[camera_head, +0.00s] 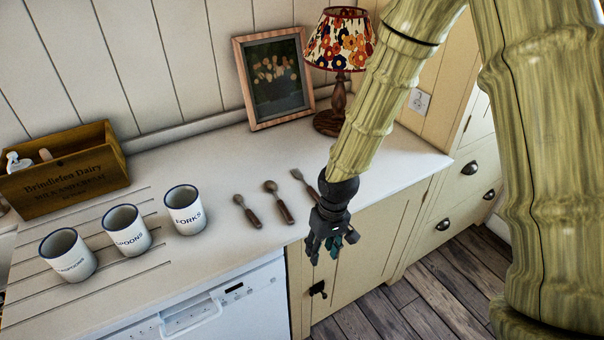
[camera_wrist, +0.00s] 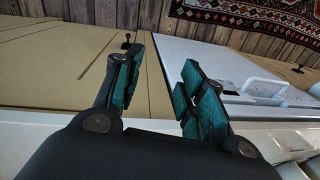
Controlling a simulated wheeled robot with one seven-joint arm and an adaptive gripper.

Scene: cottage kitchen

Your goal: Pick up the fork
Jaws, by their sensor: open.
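The fork (camera_head: 298,176) lies on the white counter, the rightmost of three utensils with wooden handles. Its metal head shows, and its handle end is partly hidden by my gripper and wrist. My gripper (camera_head: 328,250) is open and empty, pointing down in front of the counter's front edge, nearer the camera than the fork. In the wrist view the gripper's two green-padded fingers (camera_wrist: 158,85) are apart with nothing between them. The fork does not show in the wrist view. A white enamel cup marked FORKS (camera_head: 185,211) stands upright on the counter left of the utensils.
Two spoons (camera_head: 278,203) (camera_head: 247,212) lie left of the fork. Two more cups (camera_head: 128,231) (camera_head: 68,256) stand farther left, near a wooden crate (camera_head: 64,172). A lamp (camera_head: 338,62) and a framed picture (camera_head: 273,78) stand behind. A dishwasher (camera_head: 225,305) is below the counter.

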